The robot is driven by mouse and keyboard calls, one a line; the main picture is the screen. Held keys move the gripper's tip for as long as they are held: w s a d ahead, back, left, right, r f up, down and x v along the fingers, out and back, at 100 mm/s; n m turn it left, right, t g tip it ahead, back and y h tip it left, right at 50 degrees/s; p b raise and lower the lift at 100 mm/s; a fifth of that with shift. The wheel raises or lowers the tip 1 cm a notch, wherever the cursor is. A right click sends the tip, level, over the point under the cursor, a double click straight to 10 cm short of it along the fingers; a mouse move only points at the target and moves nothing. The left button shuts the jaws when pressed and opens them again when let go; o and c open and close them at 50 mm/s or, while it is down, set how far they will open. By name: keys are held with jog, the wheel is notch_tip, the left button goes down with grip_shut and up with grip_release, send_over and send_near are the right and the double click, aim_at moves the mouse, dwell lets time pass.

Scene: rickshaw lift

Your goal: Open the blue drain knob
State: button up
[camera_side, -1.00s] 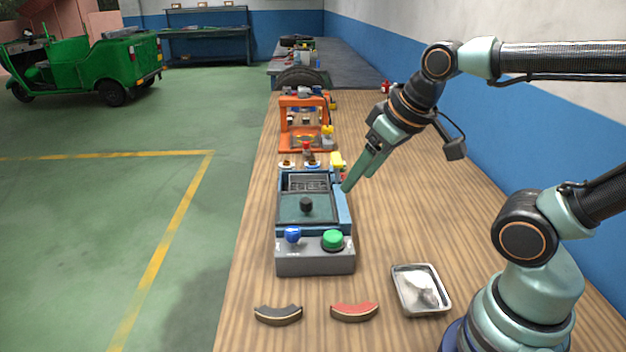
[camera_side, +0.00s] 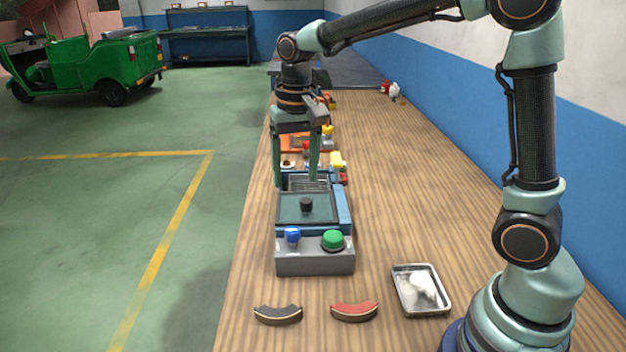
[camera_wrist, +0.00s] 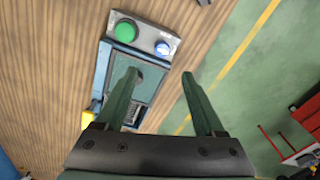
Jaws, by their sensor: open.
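The blue drain knob (camera_side: 292,236) sits at the front left of the grey front panel (camera_side: 315,263) of a blue box-like machine, next to a green button (camera_side: 333,239). In the wrist view the blue knob (camera_wrist: 162,48) lies beyond my fingertips, slightly right of centre. My gripper (camera_side: 296,183) points down over the back part of the machine, behind the dark lid with its black knob (camera_side: 306,205). In the wrist view my two fingers (camera_wrist: 158,74) are spread wide.
A metal tray (camera_side: 447,308) stands at the front right. A dark curved pad (camera_side: 278,315) and a red curved pad (camera_side: 354,311) lie in front of the machine. An orange frame (camera_side: 290,140) stands behind, partly hidden by my gripper.

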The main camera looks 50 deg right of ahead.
aim_at(292, 230)
jog(key=shift+m, duration=0.3)
jog(key=f, duration=0.9)
jog(key=w+f, duration=0.1)
jog(key=f, duration=0.3)
jog(key=shift+a+f, duration=0.15)
jog(key=shift+a, duration=0.05)
grip_shut()
